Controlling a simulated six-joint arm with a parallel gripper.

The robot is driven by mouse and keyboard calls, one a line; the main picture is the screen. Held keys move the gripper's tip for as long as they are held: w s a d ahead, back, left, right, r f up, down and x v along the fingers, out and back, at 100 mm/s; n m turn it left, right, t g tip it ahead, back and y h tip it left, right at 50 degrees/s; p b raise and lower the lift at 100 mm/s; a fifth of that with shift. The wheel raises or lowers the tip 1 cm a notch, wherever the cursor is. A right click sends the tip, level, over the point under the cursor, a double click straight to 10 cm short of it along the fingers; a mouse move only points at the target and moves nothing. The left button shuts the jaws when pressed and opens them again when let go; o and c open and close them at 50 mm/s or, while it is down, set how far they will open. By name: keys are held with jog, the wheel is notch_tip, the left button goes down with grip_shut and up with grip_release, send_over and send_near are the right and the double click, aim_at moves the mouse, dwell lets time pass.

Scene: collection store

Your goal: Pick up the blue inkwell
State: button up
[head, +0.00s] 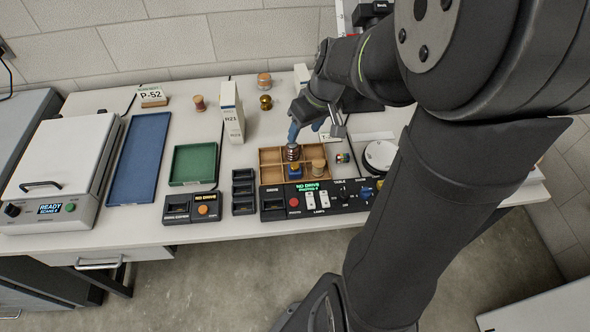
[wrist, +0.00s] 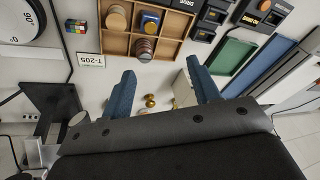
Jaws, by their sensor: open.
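The blue inkwell (head: 295,173) is a small square block with a round brownish top. It sits in a compartment of the divided wooden tray (head: 263,171), and shows in the wrist view (wrist: 143,27) near the top. A striped dark red-and-grey cylinder (head: 292,151) stands in the compartment behind it, and a tan round-topped piece (head: 318,168) to its right. My gripper (head: 304,132) is behind the tray in the head view, with blue fingers. In the wrist view my gripper (wrist: 161,66) is open and empty, its fingers apart and clear of the inkwell.
A black control panel (head: 325,199) stands in front of the tray and a black slotted holder (head: 243,192) to its left. A tall white box (head: 232,112) stands behind left. A green tray (head: 193,164) and blue tray (head: 139,159) lie further left. A white dial (head: 380,155) is at right.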

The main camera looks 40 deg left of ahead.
aim_at(295, 165)
jog(key=a+f+n, duration=0.1)
jog(key=f, duration=0.5)
jog(key=a+f+n, duration=0.1)
jog(key=f, duration=0.5)
jog(key=a+f+n+y, duration=0.1)
jog(key=f, duration=0.5)
jog(key=shift+w+a+f+t, duration=0.2)
jog(key=shift+a+f+t, duration=0.05)
jog(key=shift+a+t, duration=0.15)
jog(key=shift+d, duration=0.1)
jog(key=shift+c, duration=0.5)
jog(key=c, duration=0.6)
jog(key=shift+o, duration=0.2)
jog(key=shift+r, duration=0.15)
